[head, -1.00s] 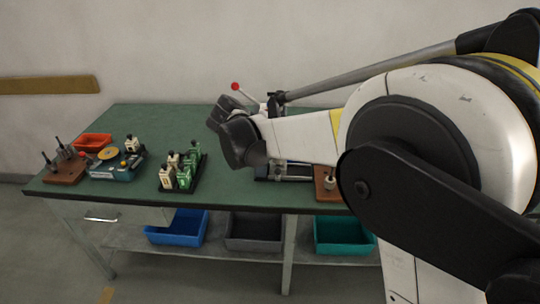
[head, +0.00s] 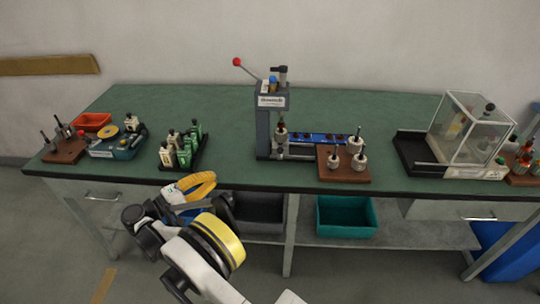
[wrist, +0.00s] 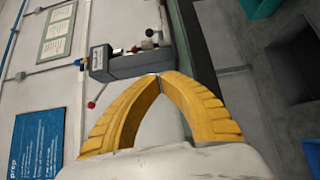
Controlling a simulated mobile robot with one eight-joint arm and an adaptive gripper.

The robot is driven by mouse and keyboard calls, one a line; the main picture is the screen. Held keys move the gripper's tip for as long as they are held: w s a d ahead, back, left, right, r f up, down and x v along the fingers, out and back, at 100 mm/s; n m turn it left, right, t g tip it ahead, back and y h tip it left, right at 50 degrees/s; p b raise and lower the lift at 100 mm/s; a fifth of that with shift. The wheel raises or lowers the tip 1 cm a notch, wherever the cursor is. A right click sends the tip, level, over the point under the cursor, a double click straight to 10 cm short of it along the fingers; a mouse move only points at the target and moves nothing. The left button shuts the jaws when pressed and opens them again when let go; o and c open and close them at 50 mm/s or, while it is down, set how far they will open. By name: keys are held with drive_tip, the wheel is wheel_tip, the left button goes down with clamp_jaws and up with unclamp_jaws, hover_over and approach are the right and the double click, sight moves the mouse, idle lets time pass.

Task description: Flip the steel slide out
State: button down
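The grey press (head: 263,128) stands on the green bench with a red-knobbed lever (head: 237,62) at its upper left. A small steel part low on the press, perhaps the steel slide (head: 283,151), is too small to make out clearly. My gripper (head: 212,177) has yellow fingers and is at the bench's front edge, left of and nearer than the press. In the wrist view the fingertips (wrist: 159,76) meet with nothing between them. The grey press head (wrist: 125,64) shows beyond them, turned sideways; the slide cannot be made out there.
A wooden block with metal parts (head: 345,174) sits right of the press, and a blue strip (head: 318,139) lies behind it. A black tray (head: 203,158) of bottles is left. A clear case (head: 467,130) stands far right. The bench between tray and press is clear.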

sight(266, 150)
idle(0.3)
drive_tip(key=b+x, duration=0.2)
drive_tip(key=x, duration=1.8)
drive_tip(key=shift+f+b, duration=0.2)
drive_tip(key=shift+b, duration=0.15)
drive_tip(key=d+b, duration=0.1)
drive_tip(key=d, duration=0.1)
drive_tip(key=shift+d, duration=0.3)
drive_tip(key=shift+s+d+r, duration=0.1)
drive_tip(key=shift+d+r, duration=0.05)
drive_tip(key=shift+d, duration=0.5)
drive_tip(key=shift+d, duration=0.1)
drive_tip(key=d, duration=0.9)
drive_tip(key=shift+s+d, duration=0.15)
drive_tip(key=shift+d, duration=0.1)
